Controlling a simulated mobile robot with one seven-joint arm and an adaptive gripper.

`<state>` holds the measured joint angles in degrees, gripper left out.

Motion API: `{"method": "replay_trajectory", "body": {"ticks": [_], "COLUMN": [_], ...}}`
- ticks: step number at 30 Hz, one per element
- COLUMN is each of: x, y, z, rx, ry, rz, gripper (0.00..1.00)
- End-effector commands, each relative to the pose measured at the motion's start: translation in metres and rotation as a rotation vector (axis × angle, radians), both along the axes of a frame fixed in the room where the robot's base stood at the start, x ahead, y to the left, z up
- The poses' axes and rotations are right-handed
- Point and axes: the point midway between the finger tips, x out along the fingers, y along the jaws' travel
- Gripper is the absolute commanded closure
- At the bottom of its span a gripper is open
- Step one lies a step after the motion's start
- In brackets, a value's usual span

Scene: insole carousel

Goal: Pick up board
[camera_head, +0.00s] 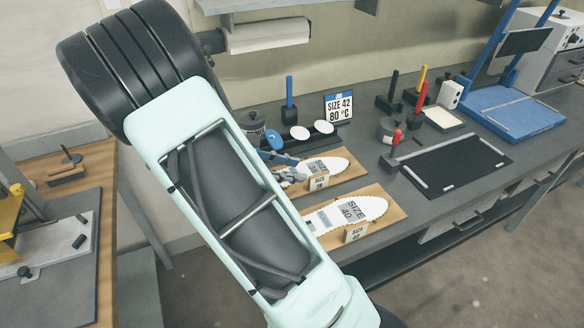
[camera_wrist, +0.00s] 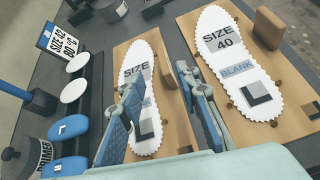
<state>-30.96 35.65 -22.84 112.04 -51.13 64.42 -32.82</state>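Two wooden boards carry white, serrated-edged insole shapes. The near board (camera_head: 395,212) is marked SIZE 40 and also shows in the wrist view (camera_wrist: 294,104). The far board (camera_head: 352,175) is marked SIZE, its number hard to read; in the wrist view it is the middle board (camera_wrist: 177,128). Each has a small upright block at its edge. My gripper (camera_wrist: 162,112) is open, its blue-grey fingers on either side of the lower part of the far board's insole. In the head view my gripper (camera_head: 284,168) is at that board's left end. Finger contact cannot be told.
A SIZE 42 80 °C sign (camera_head: 338,107) and a black stand with white and blue discs (camera_head: 298,133) are behind the boards. A black mat (camera_head: 450,165), stamps and a blue press (camera_head: 515,112) are to the right. A wooden bench (camera_head: 75,205) is at left.

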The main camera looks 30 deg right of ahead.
Motion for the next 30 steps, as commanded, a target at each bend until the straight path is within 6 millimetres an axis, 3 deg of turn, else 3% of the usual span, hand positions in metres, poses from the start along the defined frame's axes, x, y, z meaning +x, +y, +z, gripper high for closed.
{"method": "replay_trajectory", "body": {"ticks": [3, 10, 30], "x": [-0.002, -0.004, -0.012], "y": [0.006, 0.008, -0.071], "z": [-0.019, -0.034, -0.061], "rx": [-0.068, -0.123, -0.125], "ry": [0.079, 0.138, 0.141], "rz": [0.03, 0.054, 0.052], "gripper": [0.7, 0.7, 0.7]}}
